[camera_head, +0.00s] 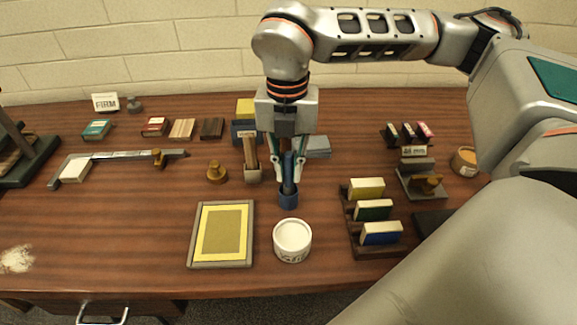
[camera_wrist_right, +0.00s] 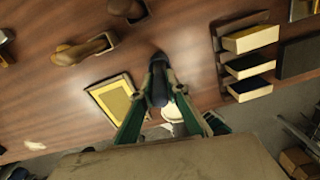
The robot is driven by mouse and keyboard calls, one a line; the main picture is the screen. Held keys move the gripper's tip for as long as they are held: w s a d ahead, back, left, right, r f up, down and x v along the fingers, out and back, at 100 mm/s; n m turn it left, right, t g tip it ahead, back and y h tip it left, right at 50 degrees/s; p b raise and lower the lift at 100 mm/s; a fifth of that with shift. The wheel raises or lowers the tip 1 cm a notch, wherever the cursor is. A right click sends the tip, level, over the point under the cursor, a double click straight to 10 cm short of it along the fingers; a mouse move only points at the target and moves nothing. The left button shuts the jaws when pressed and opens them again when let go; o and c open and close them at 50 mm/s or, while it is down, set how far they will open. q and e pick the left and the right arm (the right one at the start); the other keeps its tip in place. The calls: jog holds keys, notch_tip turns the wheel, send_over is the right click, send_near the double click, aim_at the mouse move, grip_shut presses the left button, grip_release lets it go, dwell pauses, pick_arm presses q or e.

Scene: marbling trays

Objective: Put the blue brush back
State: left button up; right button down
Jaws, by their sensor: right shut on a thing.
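My right gripper (camera_head: 288,167) points straight down near the middle of the table. Its fingers are shut on the blue brush (camera_head: 287,164), which stands nearly upright between them. In the right wrist view the fingers (camera_wrist_right: 158,98) close around the dark blue brush (camera_wrist_right: 159,82). My left gripper is not in view.
A white tub (camera_head: 292,242) and yellow-sheeted tray (camera_head: 193,236) lie in front. A dark rack (camera_head: 357,229) holds blocks at right. The front left table is mostly clear.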

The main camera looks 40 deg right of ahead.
aim_at(285, 156)
jog(key=shift+f, duration=0.1)
jog(key=shift+f, duration=0.1)
jog(key=c, duration=2)
grip_release()
jog(key=shift+a+r, duration=0.25)
jog(key=shift+r, duration=1.75)
jog(key=shift+a+r, duration=0.2)
jog(key=shift+r, duration=1.75)
